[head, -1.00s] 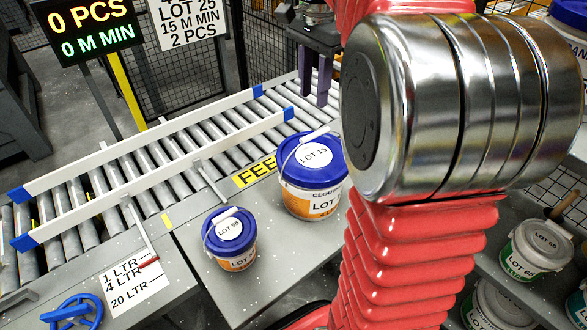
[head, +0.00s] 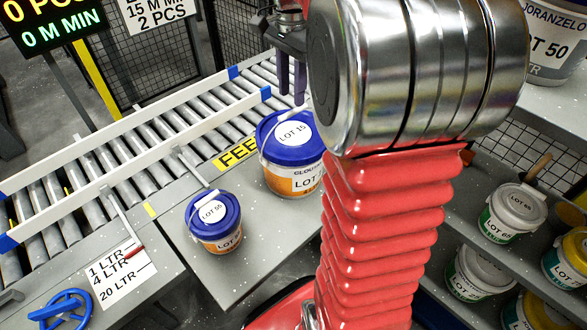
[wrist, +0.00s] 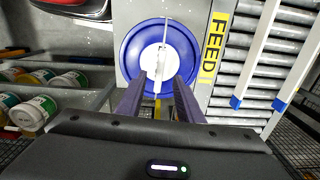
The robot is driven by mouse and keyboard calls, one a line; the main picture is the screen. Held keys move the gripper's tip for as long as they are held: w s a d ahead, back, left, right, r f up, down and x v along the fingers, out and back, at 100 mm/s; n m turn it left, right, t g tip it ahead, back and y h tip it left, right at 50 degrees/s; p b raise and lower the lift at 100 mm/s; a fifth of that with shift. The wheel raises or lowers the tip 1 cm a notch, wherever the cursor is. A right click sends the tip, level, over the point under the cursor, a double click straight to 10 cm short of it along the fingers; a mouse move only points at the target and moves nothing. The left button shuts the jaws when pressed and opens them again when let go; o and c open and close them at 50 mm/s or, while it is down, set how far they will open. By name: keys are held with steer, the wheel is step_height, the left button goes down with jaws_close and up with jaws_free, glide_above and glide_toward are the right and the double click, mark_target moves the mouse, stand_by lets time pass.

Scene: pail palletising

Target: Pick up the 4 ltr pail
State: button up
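Two blue-lidded pails stand upright on the grey table. The larger pail (head: 294,160), lid marked LOT 15, has a white and orange label; its size text is not readable. The smaller pail (head: 214,222), LOT 55, stands to its left, nearer the front. My gripper (head: 291,80) has two dark purple fingers pointing down, beyond and above the larger pail in the head view. In the wrist view, my gripper (wrist: 158,86) is open and empty, its fingertips apart over the lower edge of the large blue lid (wrist: 135,50). A pale handle strip crosses the lid.
A roller conveyor (head: 120,150) with white guide rails runs behind the table, beside a yellow FEED strip (head: 238,151). A blue handwheel (head: 60,308) is at front left. Shelves at right hold several pails, including a grey-lidded one (head: 515,210).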

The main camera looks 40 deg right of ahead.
mark_target(293, 110)
steer(key=shift+f, duration=1.1)
steer(key=shift+f, duration=0.1)
steer(key=shift+d+f, duration=0.2)
steer(key=shift+f, duration=2.3)
steer(key=shift+c, duration=0.4)
jaws_close()
steer(key=shift+w+r, duration=0.1)
steer(key=shift+r, duration=0.05)
